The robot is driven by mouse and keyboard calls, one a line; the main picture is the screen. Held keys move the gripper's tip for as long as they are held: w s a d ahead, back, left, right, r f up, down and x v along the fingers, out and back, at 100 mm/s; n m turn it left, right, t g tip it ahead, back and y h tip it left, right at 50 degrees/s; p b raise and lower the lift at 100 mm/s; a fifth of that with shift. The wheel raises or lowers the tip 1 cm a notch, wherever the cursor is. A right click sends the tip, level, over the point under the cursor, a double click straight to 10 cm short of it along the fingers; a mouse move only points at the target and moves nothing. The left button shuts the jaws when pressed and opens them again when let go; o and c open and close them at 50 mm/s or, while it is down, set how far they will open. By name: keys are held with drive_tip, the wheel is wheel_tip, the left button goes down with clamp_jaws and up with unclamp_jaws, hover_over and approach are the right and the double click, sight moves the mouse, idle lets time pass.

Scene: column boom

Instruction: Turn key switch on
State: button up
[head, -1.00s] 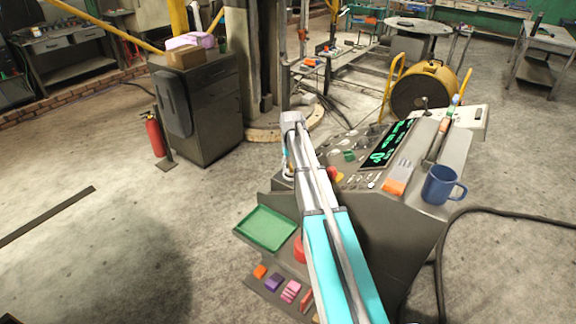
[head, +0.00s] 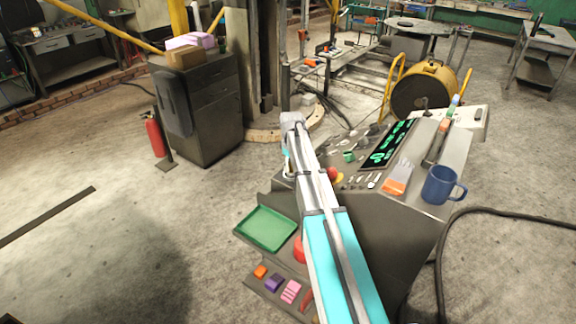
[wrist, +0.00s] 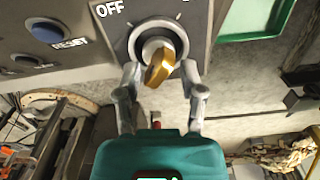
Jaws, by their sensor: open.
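The key switch (wrist: 159,50) shows in the wrist view at top centre. It has a brass key or knob in a pale round collar on a dark panel. An "OFF" label stands to its upper left, and the brass part is tilted. My gripper (wrist: 163,82) is open, with one finger on each side of the switch's lower part. I cannot tell whether the fingers touch it. In the head view my arm reaches over the left side of the console (head: 390,230), and the switch is hidden there.
A blue RESET button (wrist: 46,31) sits left of the switch. A green tray (head: 265,228) is left of the console. A blue mug (head: 437,185) and an orange-handled brush (head: 394,187) stand on the console's right part. A red button (head: 332,173) is close to my arm.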

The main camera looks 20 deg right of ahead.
drive_tip(key=shift+n, duration=0.7)
drive_tip(key=shift+r, duration=0.3)
wheel_tip(320, 180, up, 14)
drive_tip(key=f+p, duration=0.1)
drive_tip(key=p, duration=1.3)
drive_tip(key=s+a+f+m+b, duration=0.3)
drive_tip(key=s+a+f+b, duration=0.4)
drive_tip(key=s+f+b, duration=0.3)
drive_tip(key=s+a+f+m+b, duration=0.3)
drive_tip(key=s+a+f+b, duration=0.5)
drive_tip(key=s+f+b, duration=0.3)
drive_tip(key=s, duration=0.4)
drive_tip(key=shift+a+f+b, duration=0.2)
drive_tip(key=shift+a+b, duration=0.05)
drive_tip(key=shift+b, duration=0.1)
drive_tip(key=shift+s+a+m, duration=0.3)
drive_tip(key=shift+s+m, duration=0.1)
drive_tip(key=shift+s, duration=0.45)
